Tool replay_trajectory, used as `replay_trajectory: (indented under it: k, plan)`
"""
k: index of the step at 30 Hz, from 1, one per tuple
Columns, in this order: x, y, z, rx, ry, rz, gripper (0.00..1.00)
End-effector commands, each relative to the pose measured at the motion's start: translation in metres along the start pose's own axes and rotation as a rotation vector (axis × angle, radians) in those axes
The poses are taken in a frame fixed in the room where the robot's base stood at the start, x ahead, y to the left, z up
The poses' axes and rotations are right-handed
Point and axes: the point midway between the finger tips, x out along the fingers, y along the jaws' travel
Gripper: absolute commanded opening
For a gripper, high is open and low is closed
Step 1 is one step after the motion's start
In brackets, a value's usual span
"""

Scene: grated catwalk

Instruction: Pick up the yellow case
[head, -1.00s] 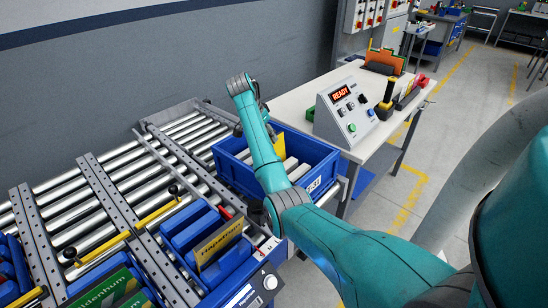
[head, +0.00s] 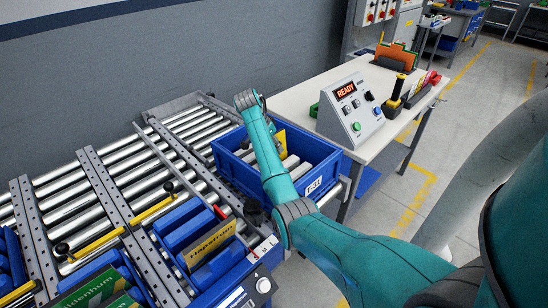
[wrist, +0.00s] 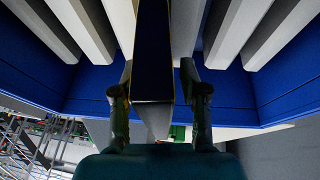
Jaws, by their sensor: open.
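The yellow case (head: 281,140) shows as a small yellow patch inside the blue crate (head: 325,177) in the head view, mostly hidden behind my arm. In the wrist view, an upright slab that I take to be the case (wrist: 153,55) stands between my fingers, with a dark face and thin yellowish edges. My gripper (wrist: 160,98) is open, one finger on each side of it. I cannot tell whether either finger touches it. My gripper is hidden by my arm in the head view.
Pale upright slabs (wrist: 245,35) stand in the crate on both sides. The crate sits at the end of a roller conveyor (head: 130,165). A bench with a READY control box (head: 350,112) stands to the right. Blue bins with cards (head: 209,245) lie in front.

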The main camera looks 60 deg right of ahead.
Motion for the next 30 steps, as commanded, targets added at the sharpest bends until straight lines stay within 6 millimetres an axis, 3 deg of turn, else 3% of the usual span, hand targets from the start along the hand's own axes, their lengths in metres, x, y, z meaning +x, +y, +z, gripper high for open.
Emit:
replay_trajectory:
  k: [23,28,30]
  plan:
    - [0.0046,-0.0006,0.0017,0.0,0.0,0.0,0.44]
    - [0.0046,-0.0006,0.0017,0.0,0.0,0.0,0.01]
    - [0.0046,-0.0006,0.0017,0.0,0.0,0.0,0.0]
